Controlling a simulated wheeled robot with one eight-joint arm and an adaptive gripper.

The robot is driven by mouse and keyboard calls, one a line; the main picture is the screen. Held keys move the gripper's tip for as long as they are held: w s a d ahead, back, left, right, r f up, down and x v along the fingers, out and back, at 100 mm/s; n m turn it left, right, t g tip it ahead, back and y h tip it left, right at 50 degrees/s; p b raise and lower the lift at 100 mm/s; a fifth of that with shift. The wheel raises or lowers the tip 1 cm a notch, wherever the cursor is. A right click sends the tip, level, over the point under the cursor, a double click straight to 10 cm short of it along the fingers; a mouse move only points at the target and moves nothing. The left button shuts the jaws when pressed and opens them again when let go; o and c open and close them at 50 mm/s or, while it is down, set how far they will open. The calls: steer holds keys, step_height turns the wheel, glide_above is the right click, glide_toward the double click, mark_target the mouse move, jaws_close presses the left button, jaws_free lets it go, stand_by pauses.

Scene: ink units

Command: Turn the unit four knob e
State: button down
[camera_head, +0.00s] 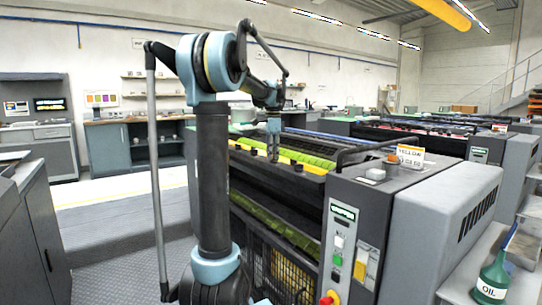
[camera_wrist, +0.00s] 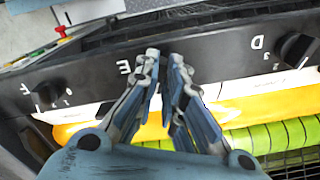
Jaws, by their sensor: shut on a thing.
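My gripper (camera_wrist: 164,58) points down at the dark rail (camera_wrist: 215,47) of the unit with the yellow ink. Its two fingers close around the place just right of the white letter E (camera_wrist: 124,67), where knob e sits. The fingers hide most of the knob, so its pointer cannot be read. Knob f (camera_wrist: 47,95) is at the left and knob d (camera_wrist: 298,47) at the right, both apart from the fingers. In the head view, my gripper (camera_head: 273,150) reaches down onto the rail of the near press unit (camera_head: 342,205).
A yellow-green ink roller (camera_wrist: 270,137) runs along below the rail. In the head view, a bar handle (camera_head: 375,147) and a sign reading YELLOW (camera_head: 411,156) stand right of the gripper. A green oil can (camera_head: 492,280) is at the lower right.

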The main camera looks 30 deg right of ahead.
steer(key=shift+n, duration=0.3)
steer(key=n, duration=1)
steer(key=shift+n, duration=0.4)
steer(key=n, duration=0.4)
steer(key=shift+s+d+n, duration=0.1)
steer(key=shift+n, duration=2.2)
steer(key=c, duration=1.7)
jaws_free()
